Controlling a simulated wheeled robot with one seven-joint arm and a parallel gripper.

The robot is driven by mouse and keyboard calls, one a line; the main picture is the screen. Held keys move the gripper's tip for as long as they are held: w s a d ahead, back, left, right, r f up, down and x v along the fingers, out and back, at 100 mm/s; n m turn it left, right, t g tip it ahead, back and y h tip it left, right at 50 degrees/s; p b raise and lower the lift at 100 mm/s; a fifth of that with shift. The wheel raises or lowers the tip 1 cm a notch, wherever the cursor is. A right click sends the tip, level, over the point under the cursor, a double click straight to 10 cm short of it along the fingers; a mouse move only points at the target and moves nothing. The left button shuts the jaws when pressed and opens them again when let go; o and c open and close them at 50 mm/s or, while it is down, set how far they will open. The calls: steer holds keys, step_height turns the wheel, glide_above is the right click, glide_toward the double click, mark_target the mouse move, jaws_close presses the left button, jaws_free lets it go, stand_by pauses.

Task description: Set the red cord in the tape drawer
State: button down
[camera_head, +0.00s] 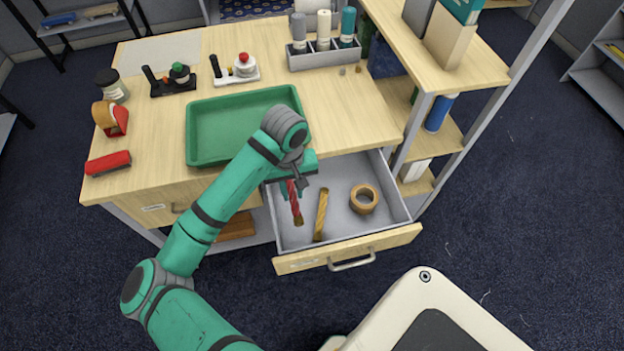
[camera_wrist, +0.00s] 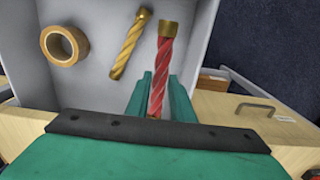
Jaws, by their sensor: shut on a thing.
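The red cord (camera_head: 295,202) is a twisted red bundle with a brass-coloured end. My gripper (camera_head: 292,188) is shut on it, over the left part of the open tape drawer (camera_head: 292,236). In the wrist view the red cord (camera_wrist: 161,75) stands out between the two green fingers (camera_wrist: 158,98), its brass end pointing away from me. The drawer also shows in the wrist view (camera_wrist: 92,72). It holds a yellow twisted cord (camera_head: 321,214) and a tan tape roll (camera_head: 364,199). I cannot tell whether the red cord touches the drawer floor.
A green tray (camera_head: 196,135) sits on the table just behind the drawer. A closed drawer (camera_head: 160,204) is to the left. Shelf uprights stand close on the right. The drawer floor right of the tape roll is clear.

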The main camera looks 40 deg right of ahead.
mark_target(292, 200)
steer(key=f, duration=0.6)
steer(key=shift+w, duration=0.25)
steer(key=shift+f, duration=2.1)
steer(key=shift+s+f, duration=0.1)
steer(key=c, duration=1.5)
jaws_free()
steer(key=shift+c, duration=0.2)
step_height(292, 200, up, 12)
steer(key=shift+r, duration=0.1)
